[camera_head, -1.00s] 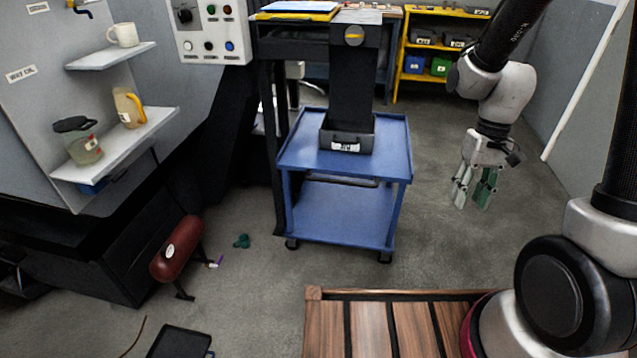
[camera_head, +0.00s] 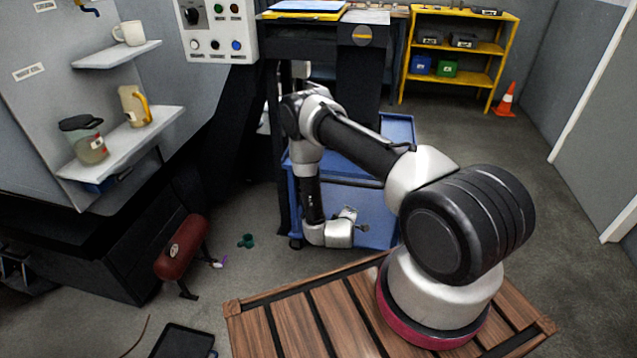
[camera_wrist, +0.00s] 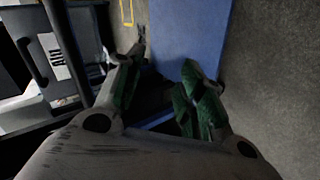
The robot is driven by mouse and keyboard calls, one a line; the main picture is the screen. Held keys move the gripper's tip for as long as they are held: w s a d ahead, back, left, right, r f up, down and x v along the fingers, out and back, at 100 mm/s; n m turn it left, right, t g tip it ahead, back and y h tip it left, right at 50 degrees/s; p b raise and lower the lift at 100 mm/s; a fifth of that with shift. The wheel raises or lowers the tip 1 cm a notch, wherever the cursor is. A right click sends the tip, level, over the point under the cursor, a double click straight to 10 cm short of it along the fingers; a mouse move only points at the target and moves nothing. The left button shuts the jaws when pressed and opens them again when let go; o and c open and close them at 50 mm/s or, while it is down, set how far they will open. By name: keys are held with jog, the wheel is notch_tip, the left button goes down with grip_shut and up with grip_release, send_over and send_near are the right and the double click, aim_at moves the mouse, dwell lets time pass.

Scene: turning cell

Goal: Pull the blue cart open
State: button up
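The blue cart (camera_head: 398,130) stands behind my arm in the head view, below the dark machine frame. My arm crosses in front and hides much of its top and left side. My gripper (camera_head: 357,220) is low in front of the cart in the head view. In the wrist view my gripper (camera_wrist: 162,88) has its green-padded fingers spread apart. A blue panel of the cart (camera_wrist: 190,35) shows beyond the fingers. I cannot tell whether a finger touches the cart. No handle is clearly gripped.
A red cylinder on legs (camera_head: 182,248) and a small green object (camera_head: 246,241) are on the floor at left. A yellow shelf (camera_head: 457,62) and orange cone (camera_head: 507,100) stand at the back right. The floor right of the cart is clear.

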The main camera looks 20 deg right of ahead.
aim_at(346, 184)
jog(key=w+r+n+t+h, duration=0.2)
jog(key=w+r+n+t, duration=0.25)
jog(key=r, duration=0.35)
jog(key=shift+m+g, duration=0.35)
jog(key=shift+m, duration=0.1)
jog(key=x, duration=0.7)
jog(key=shift+w+d+r, duration=0.1)
jog(key=shift+w+d, duration=0.1)
jog(key=shift+d, duration=0.1)
grip_shut()
